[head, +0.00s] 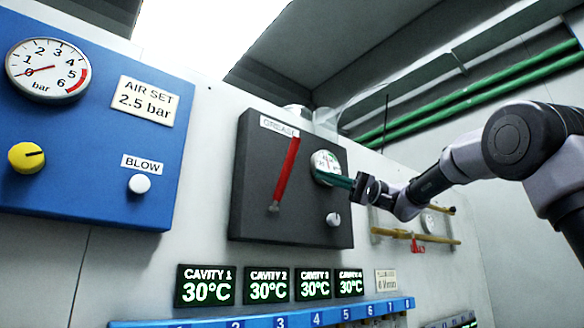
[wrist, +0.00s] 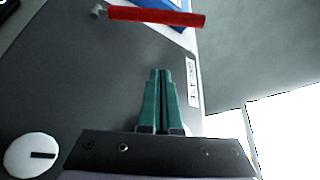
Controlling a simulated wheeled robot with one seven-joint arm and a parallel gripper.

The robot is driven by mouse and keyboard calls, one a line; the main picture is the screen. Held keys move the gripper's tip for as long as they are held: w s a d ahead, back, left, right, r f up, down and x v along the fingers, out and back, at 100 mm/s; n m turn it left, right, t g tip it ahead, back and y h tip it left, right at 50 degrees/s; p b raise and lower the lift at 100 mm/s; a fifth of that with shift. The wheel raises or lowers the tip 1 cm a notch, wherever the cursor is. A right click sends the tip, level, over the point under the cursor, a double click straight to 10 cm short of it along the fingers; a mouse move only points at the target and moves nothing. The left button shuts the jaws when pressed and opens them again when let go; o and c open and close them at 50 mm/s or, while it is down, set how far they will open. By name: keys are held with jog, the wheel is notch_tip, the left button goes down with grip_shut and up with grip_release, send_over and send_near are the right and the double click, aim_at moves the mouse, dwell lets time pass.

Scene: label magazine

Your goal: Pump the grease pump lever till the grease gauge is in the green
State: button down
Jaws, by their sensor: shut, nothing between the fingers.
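The red grease pump lever (head: 286,172) sits on the dark grease panel (head: 250,215), tilted with its top to the right; its pivot is at the lower end. The lever also shows across the top of the wrist view (wrist: 155,17). The grease gauge (head: 326,167) is a white dial right of the lever; my gripper partly covers its lower right, and I cannot read its needle. My gripper (head: 332,180) has green fingers, shut and empty, in front of the panel right of the lever, apart from it. Its fingers also show in the wrist view (wrist: 160,72).
A white knob (head: 333,219) sits low on the grease panel. The blue panel (head: 130,205) at left holds a bar gauge (head: 48,70), a yellow knob (head: 27,157) and a white blow button (head: 139,183). Cavity displays (head: 268,285) line the wall below. Brass pipes (head: 415,237) are at right.

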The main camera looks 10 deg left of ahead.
aim_at(287, 164)
jog(key=shift+a, duration=0.15)
jog(key=s+a, duration=0.6)
jog(key=shift+s+a+r, duration=0.25)
jog(key=shift+a, duration=0.05)
dwell(0.4)
jog(key=shift+f, duration=0.1)
